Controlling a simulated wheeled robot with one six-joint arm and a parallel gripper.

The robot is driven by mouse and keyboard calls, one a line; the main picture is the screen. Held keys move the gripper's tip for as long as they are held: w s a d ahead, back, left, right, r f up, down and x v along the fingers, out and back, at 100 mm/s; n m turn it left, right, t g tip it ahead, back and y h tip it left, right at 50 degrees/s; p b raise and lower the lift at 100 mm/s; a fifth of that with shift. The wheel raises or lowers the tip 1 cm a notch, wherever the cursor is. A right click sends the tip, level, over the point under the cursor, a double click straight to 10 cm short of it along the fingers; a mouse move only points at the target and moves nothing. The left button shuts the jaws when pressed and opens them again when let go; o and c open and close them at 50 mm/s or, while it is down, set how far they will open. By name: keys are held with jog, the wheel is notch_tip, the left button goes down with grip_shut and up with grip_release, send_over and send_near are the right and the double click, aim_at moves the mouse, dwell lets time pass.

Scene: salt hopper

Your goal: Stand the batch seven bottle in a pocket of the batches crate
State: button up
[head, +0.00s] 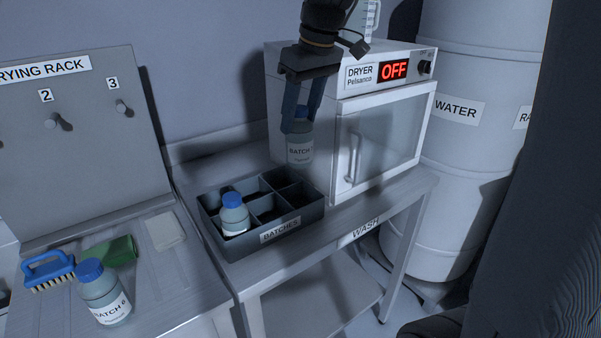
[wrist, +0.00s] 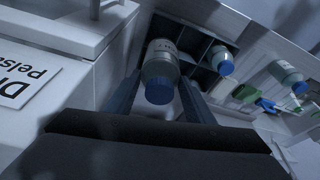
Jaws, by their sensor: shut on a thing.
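My gripper (head: 300,124) is shut on a clear bottle with a blue cap and a white label (head: 300,150). The label reads "BATCH"; its number is hard to read. The bottle hangs upright, apparently above the back right part of the batches crate, in front of the dryer. In the wrist view the held bottle (wrist: 160,68) sits between the fingers (wrist: 158,92), cap toward the camera. The dark batches crate (head: 312,214) has several pockets. Another blue-capped bottle (head: 234,216) stands in a front left pocket; the other pockets I can see into look empty.
The white dryer (head: 350,100), marked OFF, stands close right of the held bottle. On the left counter are a "BATCH 6" bottle (head: 104,294), a blue brush (head: 48,270), a green item (head: 110,251) and a pale pad (head: 165,231). A pegged drying rack (head: 80,150) stands behind.

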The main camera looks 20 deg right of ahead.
notch_tip(320, 180, down, 15)
jog(key=p, duration=0.2)
dwell(0.3)
jog(key=shift+f, duration=0.1)
jog(key=shift+f, duration=0.15)
jog(key=o, duration=1.7)
jog(key=shift+c, duration=0.2)
